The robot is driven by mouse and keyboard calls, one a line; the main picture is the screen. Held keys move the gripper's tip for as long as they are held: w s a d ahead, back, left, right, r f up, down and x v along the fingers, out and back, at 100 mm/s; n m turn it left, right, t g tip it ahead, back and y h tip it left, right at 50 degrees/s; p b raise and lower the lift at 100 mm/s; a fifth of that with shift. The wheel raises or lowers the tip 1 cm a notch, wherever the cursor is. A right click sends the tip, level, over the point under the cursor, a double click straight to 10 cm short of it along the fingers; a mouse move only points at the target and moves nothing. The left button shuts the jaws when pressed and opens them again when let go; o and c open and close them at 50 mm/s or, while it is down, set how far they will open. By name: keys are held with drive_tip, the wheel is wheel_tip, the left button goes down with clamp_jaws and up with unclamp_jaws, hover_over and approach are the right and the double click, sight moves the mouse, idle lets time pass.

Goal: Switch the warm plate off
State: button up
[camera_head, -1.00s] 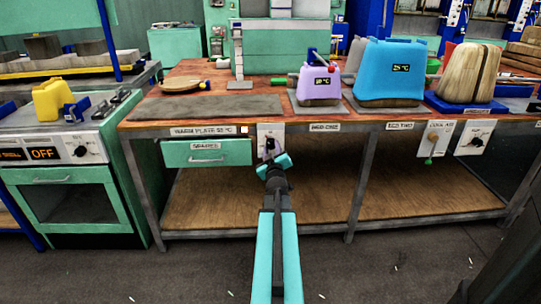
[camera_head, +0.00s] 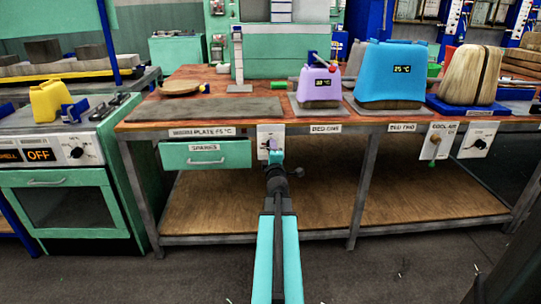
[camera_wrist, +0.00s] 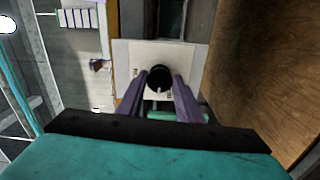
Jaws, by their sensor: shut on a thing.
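The warm plate (camera_head: 205,107) is a flat grey slab on the left of the wooden bench. Its label (camera_head: 202,132) is on the bench front; the temperature is hard to read. A white switch panel (camera_head: 264,132) hangs just right of that label. In the wrist view the panel (camera_wrist: 125,62) carries a round black knob (camera_wrist: 160,75). My gripper (camera_head: 271,149) is at the panel, and in the wrist view its two purple fingers (camera_wrist: 160,88) are shut on the knob, one on each side. The knob is mostly hidden by my gripper in the head view.
A "SPARES" drawer (camera_head: 205,155) is left of the panel, under the bench top. Two more switch panels (camera_head: 436,141) (camera_head: 475,142) hang at the right. An oven (camera_head: 68,205) reads OFF at the left.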

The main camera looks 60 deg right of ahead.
drive_tip(key=n, duration=0.3)
drive_tip(key=n+b, duration=0.1)
drive_tip(key=n, duration=0.2)
drive_tip(key=shift+s+d+n, duration=0.15)
drive_tip(key=shift+s+n, duration=0.05)
drive_tip(key=shift+n, duration=0.2)
drive_tip(key=o, duration=1)
drive_tip(key=shift+w, duration=0.1)
drive_tip(key=shift+o, duration=0.2)
drive_tip(key=shift+a, duration=0.3)
